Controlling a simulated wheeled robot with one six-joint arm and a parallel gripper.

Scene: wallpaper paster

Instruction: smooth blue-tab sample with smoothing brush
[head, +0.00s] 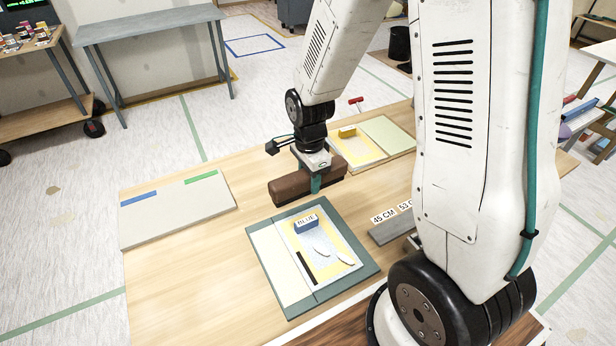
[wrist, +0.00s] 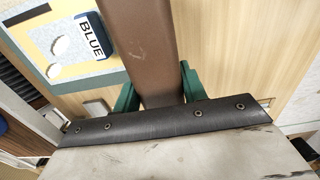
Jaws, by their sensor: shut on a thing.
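My gripper (head: 316,182) is shut on the brown smoothing brush (head: 290,191). In the wrist view the brush (wrist: 143,45) runs between the two green fingers (wrist: 158,85). The brush is held level above the table, behind the blue-tab sample, apart from it as far as I can tell. The blue-tab sample (head: 328,247) is a yellow and pale patterned sheet on a green-edged mat (head: 352,289). Its blue tab (head: 306,224) reads BLUE. White raised marks and a black strip (head: 305,267) show on it. The sample (wrist: 75,48) is at upper left in the wrist view.
A yellow-tabbed sample (head: 362,150) lies on a board behind the brush, near a red-handled tool (head: 356,102). A pale board (head: 177,214) with blue and green strips lies at left. A grey block (head: 390,229) with number labels is at right. Bare wood lies between the boards.

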